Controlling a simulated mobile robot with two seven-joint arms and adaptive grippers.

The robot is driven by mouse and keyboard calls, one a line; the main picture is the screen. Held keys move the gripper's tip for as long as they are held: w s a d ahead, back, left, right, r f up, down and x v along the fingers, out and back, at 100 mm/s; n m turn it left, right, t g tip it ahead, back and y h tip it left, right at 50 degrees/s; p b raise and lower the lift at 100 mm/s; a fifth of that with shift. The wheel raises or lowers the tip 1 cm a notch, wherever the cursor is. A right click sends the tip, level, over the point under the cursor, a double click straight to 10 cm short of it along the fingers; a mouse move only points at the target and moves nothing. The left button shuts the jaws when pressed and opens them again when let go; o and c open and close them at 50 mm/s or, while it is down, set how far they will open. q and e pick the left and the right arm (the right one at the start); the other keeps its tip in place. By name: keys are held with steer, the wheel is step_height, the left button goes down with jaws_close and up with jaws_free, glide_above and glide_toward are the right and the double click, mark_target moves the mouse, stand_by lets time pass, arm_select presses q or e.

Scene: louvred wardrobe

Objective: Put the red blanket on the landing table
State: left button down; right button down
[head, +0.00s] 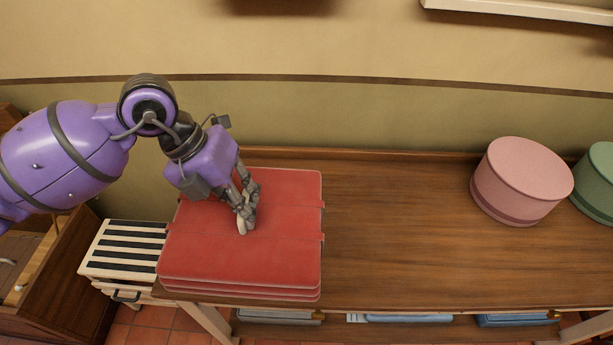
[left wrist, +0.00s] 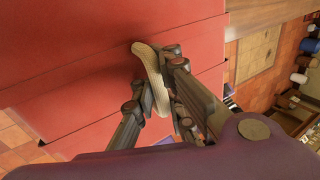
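The red blanket (head: 285,255) is a thick folded stack at the left end of a long brown wooden table (head: 400,240), with its front edge close to the table's front edge. It fills much of the left wrist view (left wrist: 75,40). I take this table for the landing table. My left gripper (head: 243,222) points down at the top of the blanket, near its middle. My right gripper is not in view.
A pink round box (head: 522,180) and a green round box (head: 597,182) stand at the table's right. The table's middle is clear. A slatted pale unit (head: 122,248) stands at the left end. Folded blue cloths (head: 410,318) lie below the tabletop. A pale shelf (head: 525,10) is above.

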arm_select(q)
steer(key=w+f, duration=0.1)
steer(key=w, duration=0.1)
steer(key=w+a+f, duration=0.1)
steer(key=w, duration=0.2)
steer(key=w+f, duration=0.1)
steer(key=w, duration=0.2)
steer(key=shift+w+a+f, duration=0.15)
steer(key=shift+a+f, duration=0.1)
steer(key=shift+a, duration=0.15)
steer(key=w+f, duration=0.2)
steer(key=w+a+f, duration=0.1)
steer(key=w+f, duration=0.1)
steer(key=f, duration=0.3)
steer(key=w+f, duration=0.1)
steer(key=f, duration=0.1)
steer(key=shift+w+a+f, duration=0.15)
steer(key=shift+w+a, duration=0.05)
steer(key=c, duration=2.4)
jaws_free()
steer(key=shift+s+f, duration=0.1)
steer(key=o, duration=0.6)
